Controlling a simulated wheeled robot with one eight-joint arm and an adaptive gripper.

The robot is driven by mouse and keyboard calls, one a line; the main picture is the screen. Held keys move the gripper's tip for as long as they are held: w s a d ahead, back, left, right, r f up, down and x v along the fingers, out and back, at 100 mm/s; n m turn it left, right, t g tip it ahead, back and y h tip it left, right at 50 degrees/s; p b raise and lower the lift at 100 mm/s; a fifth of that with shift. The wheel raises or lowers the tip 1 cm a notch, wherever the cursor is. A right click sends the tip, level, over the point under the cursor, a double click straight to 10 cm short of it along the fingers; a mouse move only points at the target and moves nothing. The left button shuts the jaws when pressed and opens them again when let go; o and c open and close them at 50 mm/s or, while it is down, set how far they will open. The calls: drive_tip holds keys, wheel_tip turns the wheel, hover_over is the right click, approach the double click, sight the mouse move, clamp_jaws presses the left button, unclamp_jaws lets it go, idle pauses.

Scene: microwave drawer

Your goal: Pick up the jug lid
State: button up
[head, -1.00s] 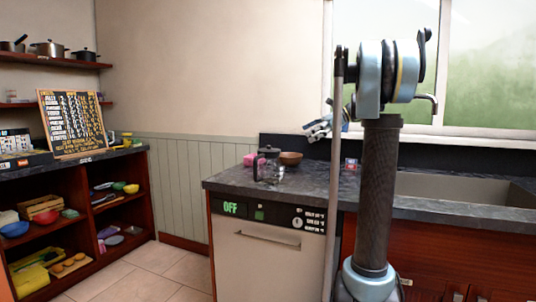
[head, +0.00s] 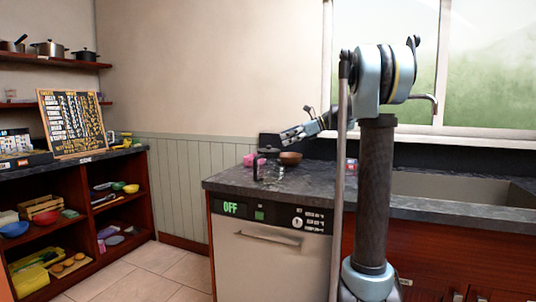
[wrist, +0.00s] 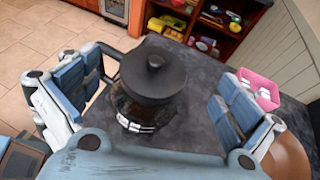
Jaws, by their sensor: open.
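The jug (head: 270,172) is a clear glass pot with a black handle, upright on the dark counter. Its black lid (wrist: 153,72), with a round knob on top, sits on the jug in the wrist view. My gripper (head: 286,136) is above and slightly right of the jug in the head view, its fingers slanting down to the left. In the wrist view my gripper (wrist: 160,80) is open and empty, one finger left of the lid and one right, with gaps to both. The lower part of the jug is partly hidden by the lid and my gripper's body.
A pink container (wrist: 258,88) and a brown bowl (head: 290,158) stand close to the jug, near my right finger in the wrist view. The counter (head: 225,182) ends at a front edge above a white appliance (head: 265,255). The sink (head: 455,187) is at the right.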

sight(272, 149)
drive_tip(key=shift+d+f+x, duration=0.1)
drive_tip(key=shift+f+x, duration=0.05)
drive_tip(key=shift+x, duration=0.9)
drive_tip(key=shift+d+f+x, duration=0.1)
drive_tip(key=shift+f+x, duration=0.1)
drive_tip(key=shift+x, duration=0.8)
drive_tip(key=shift+f+x, duration=0.15)
drive_tip(key=shift+x, duration=0.9)
drive_tip(key=shift+c, duration=0.2)
drive_tip(key=c, duration=0.8)
